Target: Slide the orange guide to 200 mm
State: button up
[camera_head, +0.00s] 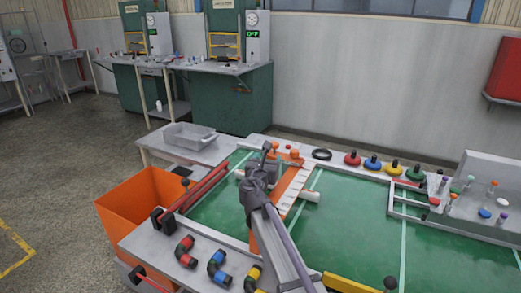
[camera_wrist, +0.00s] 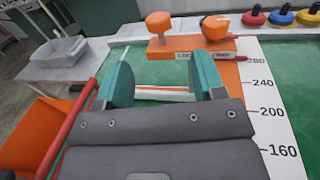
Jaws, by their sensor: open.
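The orange guide (camera_wrist: 197,45) is a flat block across the far end of the white scale (camera_wrist: 268,115), with its right end beside the 280 mark. It carries an orange round knob (camera_wrist: 158,22) on the left, another orange knob (camera_wrist: 215,28) on the right and a small lock label (camera_wrist: 184,56). In the head view the guide (camera_head: 291,157) lies at the far end of the scale (camera_head: 296,190). My gripper (camera_wrist: 162,80) is open and empty, its two teal fingers on the near side of the guide, apart from it in the picture. In the head view my wrist partly hides this area.
A white bar (camera_wrist: 165,94) lies crosswise beneath my fingers. A red bar (camera_wrist: 68,130) and an orange bin (camera_head: 145,205) are at left, with a grey tray (camera_head: 190,137) behind. Coloured knobs (camera_head: 372,163) line the back edge. The green table top (camera_head: 345,225) right of the scale is largely clear.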

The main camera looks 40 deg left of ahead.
aim_at(274, 143)
jog(key=x, duration=1)
jog(key=shift+w+a+r, duration=0.1)
jog(key=shift+w+a, duration=0.2)
jog(key=shift+c, duration=0.4)
grip_shut()
jog(key=a+v, duration=0.1)
jog(key=v, duration=0.7)
jog(key=shift+s, duration=0.35)
jog(key=shift+a, duration=0.15)
